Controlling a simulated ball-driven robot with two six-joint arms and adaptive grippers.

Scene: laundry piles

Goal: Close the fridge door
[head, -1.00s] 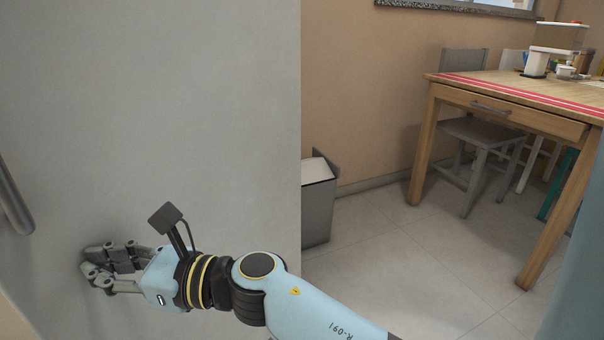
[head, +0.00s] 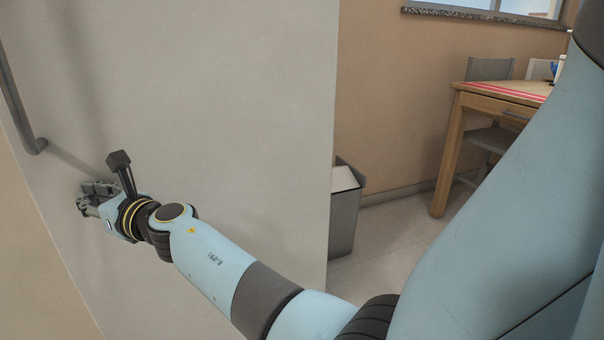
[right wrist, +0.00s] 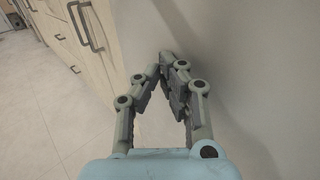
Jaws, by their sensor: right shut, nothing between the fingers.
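The fridge door (head: 240,110) is a large pale grey panel filling the left and middle of the head view. Its dark bar handle (head: 18,105) is at the upper left. My right gripper (head: 82,200) is shut and empty, close against the door's face below and to the right of the handle. In the right wrist view the fingertips of my right gripper (right wrist: 168,62) come together beside the pale door surface (right wrist: 240,60). I cannot tell whether they touch it. My left gripper is not in view.
A grey bin (head: 344,215) stands just past the door's right edge, by the tan wall (head: 400,100). A wooden table (head: 448,150) with chairs is farther right. The right wrist view shows cabinets with dark handles (right wrist: 85,25) and clear floor (right wrist: 40,110).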

